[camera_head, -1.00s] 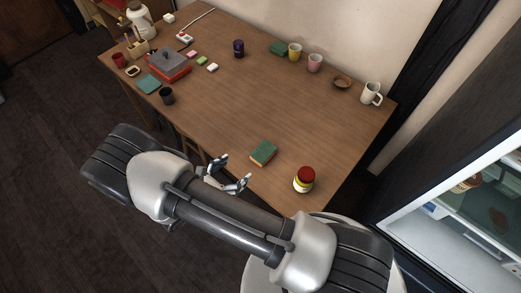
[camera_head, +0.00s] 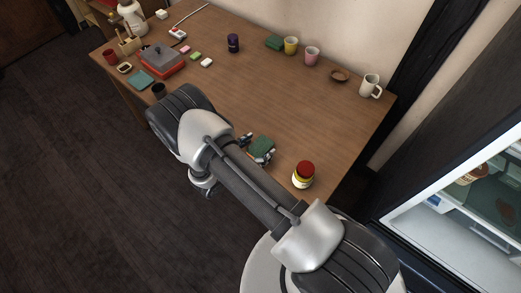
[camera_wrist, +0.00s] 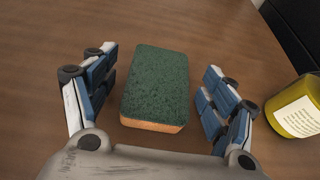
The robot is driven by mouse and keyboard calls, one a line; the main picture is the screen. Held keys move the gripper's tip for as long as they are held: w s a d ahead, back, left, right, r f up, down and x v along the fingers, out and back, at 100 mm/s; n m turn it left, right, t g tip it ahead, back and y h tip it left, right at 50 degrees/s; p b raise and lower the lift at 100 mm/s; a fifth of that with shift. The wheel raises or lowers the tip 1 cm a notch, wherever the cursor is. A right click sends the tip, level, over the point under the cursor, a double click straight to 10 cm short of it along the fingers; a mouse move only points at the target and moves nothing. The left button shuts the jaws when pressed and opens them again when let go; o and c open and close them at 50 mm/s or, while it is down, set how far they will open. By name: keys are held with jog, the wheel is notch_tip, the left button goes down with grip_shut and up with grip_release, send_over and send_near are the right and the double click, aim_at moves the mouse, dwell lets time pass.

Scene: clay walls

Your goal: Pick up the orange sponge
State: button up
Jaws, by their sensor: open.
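The orange sponge (camera_wrist: 156,86) has a dark green scouring top, and its orange body shows along the near edge in the wrist view. It lies flat on the wooden table. In the head view the sponge (camera_head: 262,144) is near the table's front edge, partly hidden by my gripper. My gripper (camera_wrist: 155,95) is open, with one finger on each side of the sponge and a gap of table visible on both sides. In the head view my gripper (camera_head: 256,149) is at the sponge. Whether the fingertips touch the table I cannot tell.
The table's middle is clear.

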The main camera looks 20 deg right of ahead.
aim_at(260, 147)
jog(key=shift+w+d+f, duration=0.2)
jog(key=shift+w+d, duration=0.1)
jog(key=shift+d, duration=0.15)
jog(key=shift+c, duration=0.6)
jog(key=c, duration=0.7)
jog(key=shift+r, duration=0.15)
notch_tip(260, 147, up, 20)
jog(key=p, duration=0.6)
